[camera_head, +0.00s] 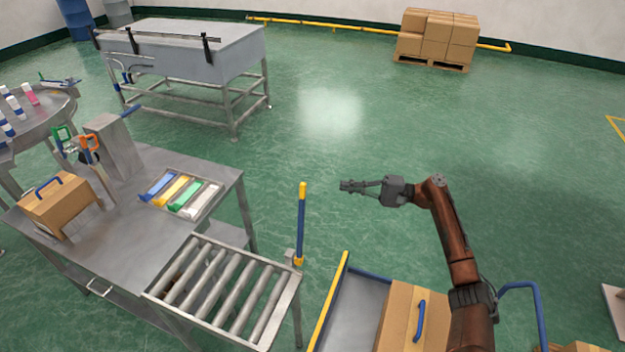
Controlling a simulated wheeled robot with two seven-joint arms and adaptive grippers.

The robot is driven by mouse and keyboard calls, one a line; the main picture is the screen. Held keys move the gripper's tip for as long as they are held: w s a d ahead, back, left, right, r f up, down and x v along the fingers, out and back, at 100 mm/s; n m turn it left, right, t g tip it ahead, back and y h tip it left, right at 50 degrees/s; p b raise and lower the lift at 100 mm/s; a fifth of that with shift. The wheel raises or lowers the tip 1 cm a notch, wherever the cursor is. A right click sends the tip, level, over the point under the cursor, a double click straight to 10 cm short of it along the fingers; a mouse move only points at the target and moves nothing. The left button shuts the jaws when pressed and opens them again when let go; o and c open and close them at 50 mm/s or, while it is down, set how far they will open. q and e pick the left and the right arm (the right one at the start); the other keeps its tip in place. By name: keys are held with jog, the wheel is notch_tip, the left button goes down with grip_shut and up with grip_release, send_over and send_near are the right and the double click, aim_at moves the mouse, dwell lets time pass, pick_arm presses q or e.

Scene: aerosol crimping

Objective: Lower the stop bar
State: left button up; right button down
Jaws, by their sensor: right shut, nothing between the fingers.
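The stop bar (300,225) is a blue bar with a yellow tip and a yellow foot. It stands upright at the far right corner of the roller conveyor (226,290). My right gripper (345,186) comes in from the right, pointing left, with its fingers shut and empty. In the picture its fingertips are just right of the bar's yellow tip, with a gap of green floor between them. I cannot tell how their depths compare. My left gripper is not in view.
A cart (358,306) with a yellow edge and a cardboard box (402,315) stands right of the rollers. A steel table (135,215) holds a tray of coloured items (181,193) and a handled carton (57,204). The floor behind the bar is clear.

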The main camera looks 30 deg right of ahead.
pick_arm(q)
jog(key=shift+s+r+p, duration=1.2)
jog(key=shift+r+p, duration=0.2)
pick_arm(e)
jog(key=w+a+r, duration=0.1)
jog(key=w+a, duration=0.1)
jog(key=a, duration=0.9)
jog(key=shift+w+a+r, duration=0.15)
jog(key=shift+w+r, duration=0.1)
jog(key=shift+w, duration=0.05)
